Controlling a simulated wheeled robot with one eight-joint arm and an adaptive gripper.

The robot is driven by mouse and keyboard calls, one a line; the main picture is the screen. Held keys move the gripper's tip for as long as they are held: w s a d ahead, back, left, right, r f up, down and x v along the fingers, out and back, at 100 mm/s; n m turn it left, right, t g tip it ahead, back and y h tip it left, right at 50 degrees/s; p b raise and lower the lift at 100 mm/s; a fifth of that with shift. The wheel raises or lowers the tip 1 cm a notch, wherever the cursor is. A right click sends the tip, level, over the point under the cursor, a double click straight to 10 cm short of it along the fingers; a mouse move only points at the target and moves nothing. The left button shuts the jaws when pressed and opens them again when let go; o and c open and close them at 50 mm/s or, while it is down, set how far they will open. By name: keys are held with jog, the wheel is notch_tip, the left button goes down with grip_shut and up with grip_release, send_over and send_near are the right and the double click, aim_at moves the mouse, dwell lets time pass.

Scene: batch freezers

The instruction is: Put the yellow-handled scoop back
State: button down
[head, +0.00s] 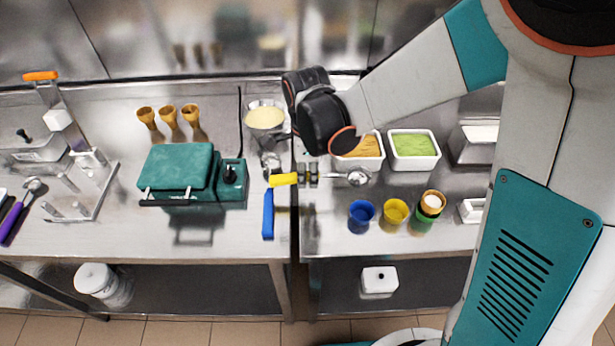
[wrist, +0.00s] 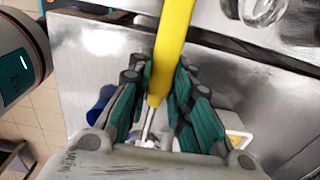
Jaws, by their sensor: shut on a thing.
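My gripper (head: 308,174) is shut on the yellow-handled scoop, above the worktops near the seam between them. The scoop's yellow handle (head: 283,180) points left and its round metal bowl (head: 358,178) points right. In the wrist view the yellow handle (wrist: 174,45) runs up between the teal fingers of my gripper (wrist: 166,85); the bowl is mostly hidden there. A purple-handled scoop (head: 14,222) lies at the far left. An orange-handled tool (head: 40,76) leans at the back left, by a clear stand (head: 85,212).
A teal waffle-iron-like machine (head: 178,168) stands left of my gripper, with several cones behind it. A blue-handled tool (head: 268,214) lies near the seam. Tubs of orange and green ice cream (head: 414,150) and blue and yellow cups (head: 395,212) stand right. Bare counter lies in front of the machine.

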aim_at(307, 174)
jog(key=shift+r, duration=0.1)
jog(key=shift+f+b, duration=0.35)
jog(key=shift+f, duration=0.1)
jog(key=shift+f, duration=0.2)
jog(key=c, duration=1.5)
grip_release()
jog(key=shift+o, duration=0.2)
jog(key=shift+r, duration=0.1)
notch_tip(307, 174, up, 13)
jog(key=p, duration=0.9)
